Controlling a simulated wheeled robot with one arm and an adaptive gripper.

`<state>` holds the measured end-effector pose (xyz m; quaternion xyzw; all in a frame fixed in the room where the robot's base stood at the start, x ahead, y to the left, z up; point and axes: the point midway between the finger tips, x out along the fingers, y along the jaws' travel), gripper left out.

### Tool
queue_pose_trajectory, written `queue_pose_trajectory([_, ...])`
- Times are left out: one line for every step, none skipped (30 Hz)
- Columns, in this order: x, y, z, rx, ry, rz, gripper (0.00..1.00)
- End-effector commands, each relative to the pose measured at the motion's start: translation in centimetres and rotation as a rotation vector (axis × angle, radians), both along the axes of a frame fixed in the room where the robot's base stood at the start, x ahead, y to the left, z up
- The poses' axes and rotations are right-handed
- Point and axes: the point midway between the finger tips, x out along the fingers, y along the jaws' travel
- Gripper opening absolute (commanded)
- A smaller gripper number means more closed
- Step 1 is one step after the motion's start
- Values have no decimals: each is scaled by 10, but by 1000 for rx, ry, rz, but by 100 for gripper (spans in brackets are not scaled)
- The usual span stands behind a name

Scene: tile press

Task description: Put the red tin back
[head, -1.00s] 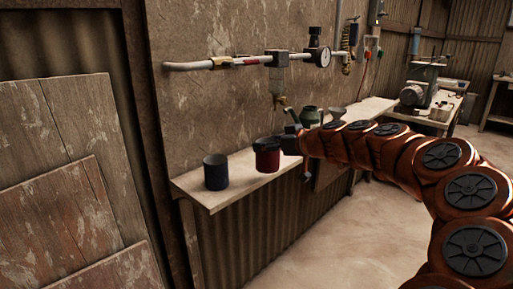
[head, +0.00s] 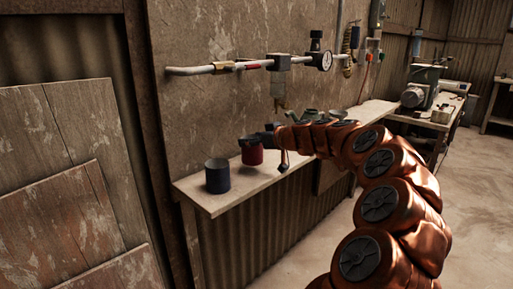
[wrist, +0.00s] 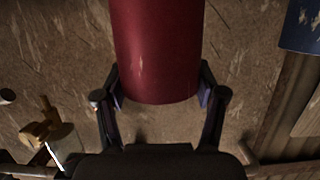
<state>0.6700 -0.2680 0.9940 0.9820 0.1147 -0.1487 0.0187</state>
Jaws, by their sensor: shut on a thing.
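The red tin (head: 252,154) is held at the end of my arm, over the left part of the wall shelf (head: 275,173). My gripper (head: 262,138) is shut on it. In the wrist view the red tin (wrist: 158,50) stands between the two fingers (wrist: 160,98), which press on its sides near one end. I cannot tell whether its base touches the shelf. A dark blue tin (head: 217,177) stands on the shelf to the left and nearer the camera, with a small gap between them. It also shows in the wrist view's corner (wrist: 301,26).
A pipe with a gauge (head: 326,61) and a brass-ended fitting (head: 279,92) runs on the wall above the shelf. A green can (head: 309,116) and a dark funnel-like thing (head: 338,114) stand behind my arm. Wooden boards (head: 70,190) lean at left.

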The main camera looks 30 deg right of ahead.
Motion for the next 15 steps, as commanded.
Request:
queue_pose_trajectory([-1, -1, -7, 3, 2, -2, 24])
queue_pose_trajectory([-1, -1, -10, 3, 2, -2, 24])
queue_pose_trajectory([-1, -1, -14, 4, 2, -2, 24])
queue_pose_trajectory([-1, -1, -18, 4, 1, -2, 24])
queue_pose_trajectory([-1, -1, -21, 6, 1, -2, 24])
queue_pose_trajectory([-1, -1, -24, 5, 2, -2, 24])
queue_pose_trajectory([-1, 0, -27, 5, 2, -1, 24])
queue_pose_trajectory([-1, 0, -29, 5, 2, -1, 24])
queue_pose_trajectory([-1, 0, -30, 5, 2, -1, 24])
queue_pose_trajectory([-1, 0, -31, 4, 2, 0, 24])
queue_pose_trajectory([-1, 0, -31, 3, 2, -1, 24])
queue_pose_trajectory([-1, 0, -31, 4, 1, -1, 24])
queue_pose_trajectory([-1, -1, -31, 3, 1, -1, 24])
queue_pose_trajectory([-1, -1, -31, 3, 1, -1, 24])
queue_pose_trajectory([-1, -1, -31, 3, 1, -1, 24])
